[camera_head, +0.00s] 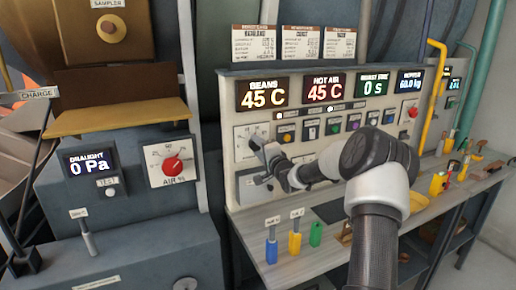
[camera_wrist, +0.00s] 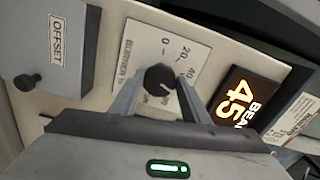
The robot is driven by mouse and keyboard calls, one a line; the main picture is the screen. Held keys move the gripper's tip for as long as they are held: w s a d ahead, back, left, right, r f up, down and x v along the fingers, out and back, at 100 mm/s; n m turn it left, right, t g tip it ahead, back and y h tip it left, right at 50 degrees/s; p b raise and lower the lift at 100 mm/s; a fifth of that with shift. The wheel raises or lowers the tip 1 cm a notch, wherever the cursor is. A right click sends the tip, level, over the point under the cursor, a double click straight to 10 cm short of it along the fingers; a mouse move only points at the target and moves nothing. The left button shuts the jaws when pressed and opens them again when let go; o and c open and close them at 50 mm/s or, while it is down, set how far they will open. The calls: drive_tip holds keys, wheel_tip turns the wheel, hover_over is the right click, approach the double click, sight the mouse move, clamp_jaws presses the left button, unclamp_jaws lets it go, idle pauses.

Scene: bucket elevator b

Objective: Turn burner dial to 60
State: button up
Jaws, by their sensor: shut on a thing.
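The burner dial is a black round knob (camera_wrist: 160,79) on a white scale plate (camera_wrist: 185,50), seen turned on its side in the wrist view. The marks 0, 20 and 40 show on the plate; the rest of the scale is hidden behind my gripper. A small light pointer line shows on the knob, but its reading is not clear. My gripper (camera_wrist: 161,84) has one finger on each side of the knob and is shut on it. In the head view my gripper (camera_head: 258,142) is at the burner plate (camera_head: 243,150) and hides the knob.
Displays above read BEANS 45 (camera_head: 262,93) and HOT AIR 45 (camera_head: 323,88). A row of buttons (camera_head: 333,127) lies right of the dial. A red AIR dial (camera_head: 173,165) is on the left. Colored-handled tools (camera_head: 295,242) stand on the bench below. An OFFSET box (camera_wrist: 57,45) is beside the plate.

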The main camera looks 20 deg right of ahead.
drive_tip(key=o, duration=1.1)
drive_tip(key=shift+c, duration=0.2)
drive_tip(key=s+b, duration=0.1)
drive_tip(key=s, duration=1.6)
drive_tip(key=shift+s+d+b, duration=0.25)
drive_tip(key=shift+d+b, duration=0.05)
drive_tip(key=shift+a, duration=0.1)
